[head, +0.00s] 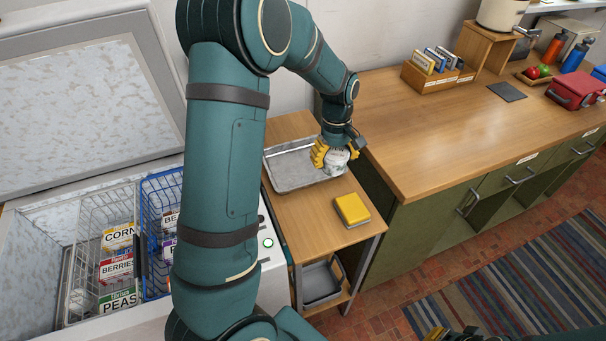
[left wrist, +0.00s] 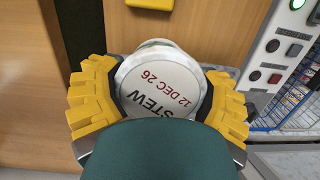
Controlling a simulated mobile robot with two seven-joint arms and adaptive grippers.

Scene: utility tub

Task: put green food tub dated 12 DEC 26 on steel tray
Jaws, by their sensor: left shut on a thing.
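My left gripper (head: 335,156) is shut on a pale, whitish tub (head: 337,163). In the left wrist view the tub's white lid (left wrist: 162,90) reads "STEW 12 DEC 26", and it sits between the yellow fingers of the gripper (left wrist: 160,100). No green shows clearly on the tub's body. The steel tray (head: 284,178) lies on a wooden-topped cart. The tub is at the tray's right end; I cannot tell whether it touches the tray. My right gripper (head: 440,333) shows only in part at the bottom edge, and its jaws cannot be made out.
A yellow block (head: 352,209) lies on the cart (head: 315,226) in front of the tray. An open chest freezer at left has a wire basket (head: 91,216) and a blue basket (head: 158,187) with labelled food boxes. A wooden counter (head: 430,128) stands to the right.

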